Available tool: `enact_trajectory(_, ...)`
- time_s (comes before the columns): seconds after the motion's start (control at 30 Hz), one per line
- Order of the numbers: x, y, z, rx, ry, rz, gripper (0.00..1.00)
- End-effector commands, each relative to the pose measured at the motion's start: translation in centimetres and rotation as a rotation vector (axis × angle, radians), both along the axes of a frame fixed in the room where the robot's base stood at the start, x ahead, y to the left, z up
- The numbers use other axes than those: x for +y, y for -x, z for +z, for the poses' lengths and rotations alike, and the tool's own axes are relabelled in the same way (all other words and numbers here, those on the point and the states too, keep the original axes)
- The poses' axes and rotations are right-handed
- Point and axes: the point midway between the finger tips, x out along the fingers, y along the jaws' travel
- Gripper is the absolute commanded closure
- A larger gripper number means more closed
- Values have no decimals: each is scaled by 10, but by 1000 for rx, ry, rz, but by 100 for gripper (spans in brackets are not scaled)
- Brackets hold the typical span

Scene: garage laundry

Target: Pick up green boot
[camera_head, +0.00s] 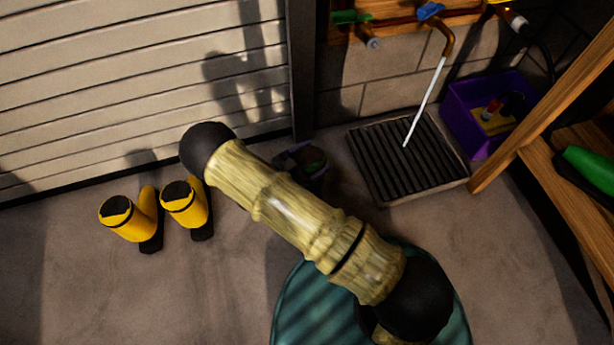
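A green and black object (590,170) lies on the wooden shelf at the right edge of the head view. It is cut off by the frame, and it may be the green boot, but I cannot tell for sure. A pair of yellow boots with dark openings and dark soles stands on the floor at left, one boot (122,221) beside the other (181,206). My arm crosses the middle of the view, well apart from the green object. My gripper does not show, so its state is hidden.
A dark container (312,165) stands on the floor, partly behind my arm. A grooved drain tray (370,150) lies by the wall under a pipe (425,100). A purple crate (462,125) stands beside the wooden shelf frame (530,115). Floor at lower left is clear.

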Motion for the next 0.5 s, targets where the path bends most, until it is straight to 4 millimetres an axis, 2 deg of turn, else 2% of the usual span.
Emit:
enact_trajectory(0.03,0,0,0,0,0,-1,29)
enact_trajectory(0.33,0,0,0,0,0,-2,88)
enact_trajectory(0.5,-1,-1,1,-3,1,-2,88)
